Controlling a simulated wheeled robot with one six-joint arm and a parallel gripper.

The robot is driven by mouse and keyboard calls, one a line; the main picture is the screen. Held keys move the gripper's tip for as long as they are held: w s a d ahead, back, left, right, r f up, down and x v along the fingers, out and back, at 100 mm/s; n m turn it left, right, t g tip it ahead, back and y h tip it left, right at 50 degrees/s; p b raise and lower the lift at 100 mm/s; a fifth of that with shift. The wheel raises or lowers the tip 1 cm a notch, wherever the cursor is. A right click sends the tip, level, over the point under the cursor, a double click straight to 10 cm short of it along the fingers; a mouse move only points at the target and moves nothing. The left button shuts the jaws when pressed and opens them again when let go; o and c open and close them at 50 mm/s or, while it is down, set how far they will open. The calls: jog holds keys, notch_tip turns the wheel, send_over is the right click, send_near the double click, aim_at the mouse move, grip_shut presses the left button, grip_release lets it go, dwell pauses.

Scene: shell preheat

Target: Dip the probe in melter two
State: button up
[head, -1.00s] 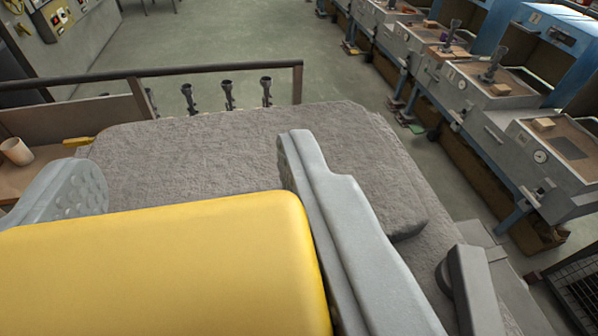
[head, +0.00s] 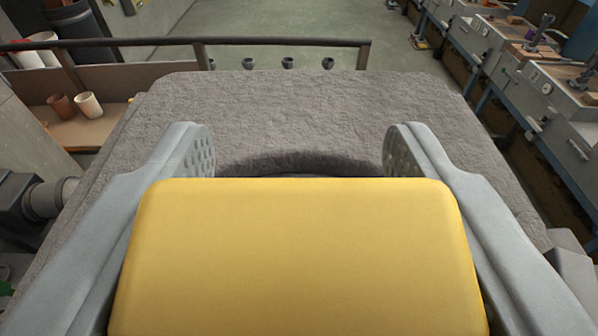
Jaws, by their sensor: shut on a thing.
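My gripper (head: 302,153) points away from me over a grey, rough-covered melter top (head: 300,105). Its two grey fingers have dimpled pads and stand on either side of a wide yellow block (head: 300,250), which fills the near middle of the view. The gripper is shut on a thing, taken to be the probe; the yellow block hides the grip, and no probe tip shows. A dark round opening (head: 300,163) in the melter top shows between the fingertips, its near part hidden. No number is visible on this melter.
A dark rail (head: 285,42) with several dark fittings runs behind the melter. Grey and blue machines (head: 545,85) line the right, with a clear floor aisle (head: 270,22) at the back.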

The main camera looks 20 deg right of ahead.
jog(key=shift+s+f, duration=0.1)
jog(key=shift+f, duration=2.75)
dwell(1.3)
jog(key=shift+r, duration=5.45)
